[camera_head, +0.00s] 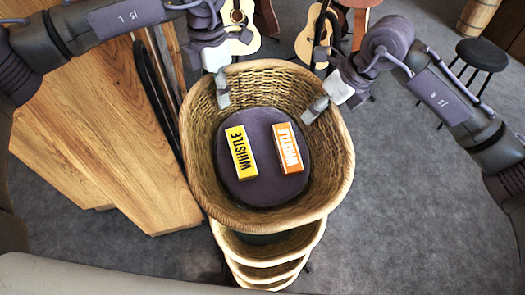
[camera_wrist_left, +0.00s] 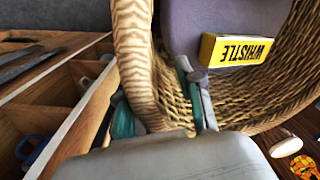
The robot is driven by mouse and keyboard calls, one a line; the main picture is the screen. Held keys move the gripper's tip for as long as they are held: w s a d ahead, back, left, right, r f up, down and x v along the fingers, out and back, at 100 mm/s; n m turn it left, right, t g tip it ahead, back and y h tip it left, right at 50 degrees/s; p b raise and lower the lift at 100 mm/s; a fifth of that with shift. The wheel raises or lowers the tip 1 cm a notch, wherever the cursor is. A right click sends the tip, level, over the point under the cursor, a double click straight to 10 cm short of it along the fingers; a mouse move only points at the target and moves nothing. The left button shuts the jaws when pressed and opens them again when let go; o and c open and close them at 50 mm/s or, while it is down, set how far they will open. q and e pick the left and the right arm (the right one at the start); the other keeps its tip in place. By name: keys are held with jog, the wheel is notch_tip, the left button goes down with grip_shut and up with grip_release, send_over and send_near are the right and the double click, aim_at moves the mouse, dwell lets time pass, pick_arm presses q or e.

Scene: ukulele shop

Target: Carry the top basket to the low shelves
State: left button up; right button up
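The top basket (camera_head: 334,190) is a large round wicker basket on a stack of similar baskets. It holds a dark purple round cushion (camera_head: 262,190), a yellow WHISTLE box (camera_head: 241,152) and an orange box (camera_head: 289,148). My left gripper (camera_head: 222,92) is at the far left rim. In the left wrist view, its fingers straddle the rim (camera_wrist_left: 135,50), one inside and one outside, and look closed on the wicker. My right gripper (camera_head: 314,108) is at the far right rim, one finger showing inside. Its outer finger is hidden, so its grip is unclear.
Lower baskets (camera_head: 265,250) show under the near rim. A wooden unit (camera_head: 95,130) stands close on the left; the left wrist view shows its compartments. Ukuleles or guitars (camera_head: 305,40) stand beyond the basket. A black stool (camera_head: 482,55) is far right. Grey carpet (camera_head: 410,200) on the right is clear.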

pick_arm(q)
jog(key=shift+s+f, duration=0.1)
jog(key=shift+f, duration=0.3)
pick_arm(e)
jog(key=shift+a+f, duration=0.2)
jog(key=shift+f, duration=0.15)
pick_arm(q)
grip_shut()
pick_arm(e)
grip_shut()
